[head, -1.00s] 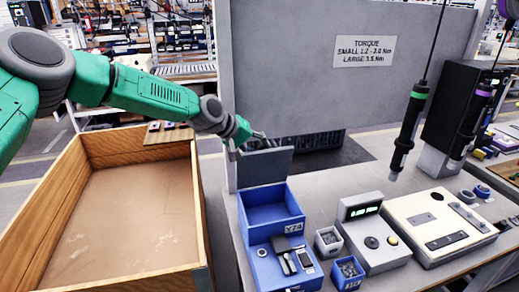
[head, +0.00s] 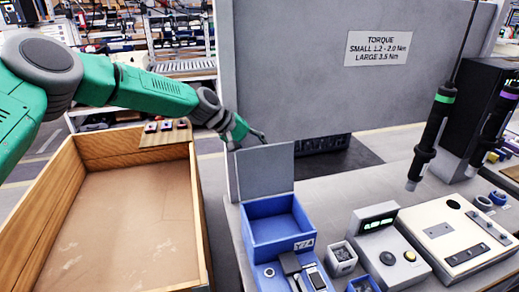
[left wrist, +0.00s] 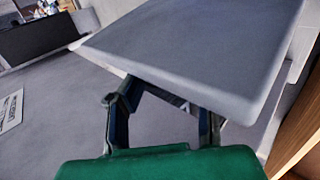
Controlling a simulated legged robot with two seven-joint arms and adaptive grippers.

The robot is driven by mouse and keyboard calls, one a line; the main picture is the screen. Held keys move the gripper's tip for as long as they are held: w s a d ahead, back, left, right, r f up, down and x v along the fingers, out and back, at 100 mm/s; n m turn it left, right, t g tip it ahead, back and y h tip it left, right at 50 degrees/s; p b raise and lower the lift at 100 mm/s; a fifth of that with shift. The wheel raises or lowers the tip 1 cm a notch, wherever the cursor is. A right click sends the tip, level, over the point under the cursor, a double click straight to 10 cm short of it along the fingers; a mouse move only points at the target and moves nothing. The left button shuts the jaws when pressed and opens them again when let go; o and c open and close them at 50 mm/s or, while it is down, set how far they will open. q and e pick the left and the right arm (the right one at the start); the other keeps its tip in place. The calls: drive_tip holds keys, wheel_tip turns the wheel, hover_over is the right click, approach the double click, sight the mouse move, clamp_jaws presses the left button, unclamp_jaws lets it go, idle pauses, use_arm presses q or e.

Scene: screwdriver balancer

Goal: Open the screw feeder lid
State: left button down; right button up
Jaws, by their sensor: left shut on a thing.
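The blue screw feeder (head: 278,228) stands on the table with its bin uncovered. Its grey lid (head: 266,172) stands up, roughly vertical, at the back of the bin. My left gripper (head: 252,139) is behind the lid, at its top edge, and is shut on it. In the left wrist view, the lid (left wrist: 195,50) fills the upper middle. The two fingers of the left gripper (left wrist: 165,105) reach under its near edge, and their tips are partly hidden by it. My right gripper is not in view.
A wooden crate (head: 205,225) stands left of the table. A grey panel (head: 300,70) rises behind the feeder. Right of the feeder are small screw bins (head: 341,262), a display unit (head: 388,252) and a white device (head: 455,235). A screwdriver (head: 430,140) hangs at right.

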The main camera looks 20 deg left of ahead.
use_arm(q)
drive_tip(key=shift+w+a+r, duration=0.1)
drive_tip(key=shift+a, duration=0.05)
drive_tip(key=c, duration=1.2)
unclamp_jaws()
drive_tip(key=shift+a, duration=0.15)
drive_tip(key=v, duration=1.1)
drive_tip(key=shift+s+a+r, duration=0.2)
drive_tip(key=shift+s+a, duration=0.05)
drive_tip(key=shift+a, duration=0.05)
